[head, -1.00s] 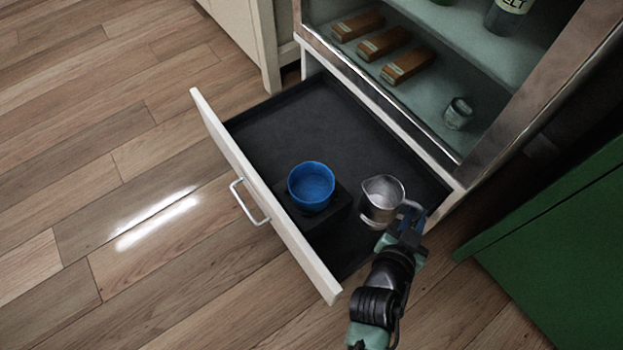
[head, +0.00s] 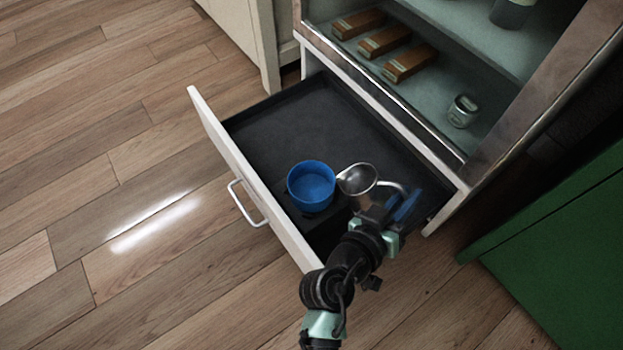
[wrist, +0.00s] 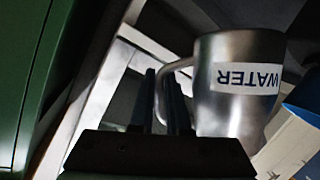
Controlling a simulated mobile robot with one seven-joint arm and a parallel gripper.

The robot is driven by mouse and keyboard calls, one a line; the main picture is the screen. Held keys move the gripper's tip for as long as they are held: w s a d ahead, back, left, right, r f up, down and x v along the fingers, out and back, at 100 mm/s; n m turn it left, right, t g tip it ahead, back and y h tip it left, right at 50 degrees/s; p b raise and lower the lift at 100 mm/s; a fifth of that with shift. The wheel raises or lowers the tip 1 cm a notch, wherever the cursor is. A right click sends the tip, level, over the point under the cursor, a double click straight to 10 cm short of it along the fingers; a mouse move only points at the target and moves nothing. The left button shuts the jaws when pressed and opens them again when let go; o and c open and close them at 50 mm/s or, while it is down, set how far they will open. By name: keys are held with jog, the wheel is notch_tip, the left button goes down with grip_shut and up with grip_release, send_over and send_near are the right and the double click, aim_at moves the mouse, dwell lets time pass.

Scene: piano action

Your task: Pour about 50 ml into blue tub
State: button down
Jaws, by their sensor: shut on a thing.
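The blue tub (head: 311,188) stands upright on a low dark block in the open drawer. A metal jug (head: 357,180) is right beside it, its spout toward the tub's right rim. The jug looks slightly tilted toward the tub; I see no stream. In the wrist view the jug (wrist: 236,110) bears a label reading WATER, upside down there. My gripper (head: 408,205) is shut on the jug's handle; its fingers (wrist: 172,100) show at the handle in the wrist view. The tub's edge (wrist: 303,100) shows at the right there. The liquid level in the jug cannot be made out.
The drawer (head: 290,125) is pulled out, its back left floor bare. Above it, a shelf holds several brown boxes (head: 384,41) and a small metal-lidded jar (head: 462,111). A green cabinet (head: 550,210) stands close at the right. The wooden floor at the left is clear.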

aim_at(393, 185)
jog(key=a+r+n, duration=0.1)
jog(key=w+a+n+h, duration=0.1)
jog(key=shift+a+r+n, duration=0.3)
jog(key=shift+r, duration=0.05)
jog(key=shift+w+a+r+h, duration=0.1)
jog(key=shift+r+h, duration=0.3)
jog(key=shift+r, duration=0.15)
jog(key=shift+w+a+r+n+t+p, duration=0.1)
jog(key=shift+a+r+n+t+p, duration=0.2)
jog(key=shift+r+n+p, duration=0.35)
jog(key=shift+f+b, duration=0.2)
jog(key=shift+b, duration=0.1)
jog(key=shift+w+a+n+h, duration=0.1)
jog(key=shift+a+n+h, duration=0.05)
jog(key=shift+n+h, duration=0.2)
jog(key=shift+w+a+r+n, duration=0.1)
jog(key=shift+a+n, duration=0.2)
jog(key=shift+n, duration=0.1)
jog(key=shift+w+a+r+n+t+h, duration=0.1)
jog(key=shift+a+r+n+t+h, duration=0.2)
jog(key=shift+r+n+h, duration=0.1)
jog(key=shift+w+a+r+n, duration=0.15)
jog(key=shift+a+r+n, duration=0.2)
jog(key=shift+n, duration=0.15)
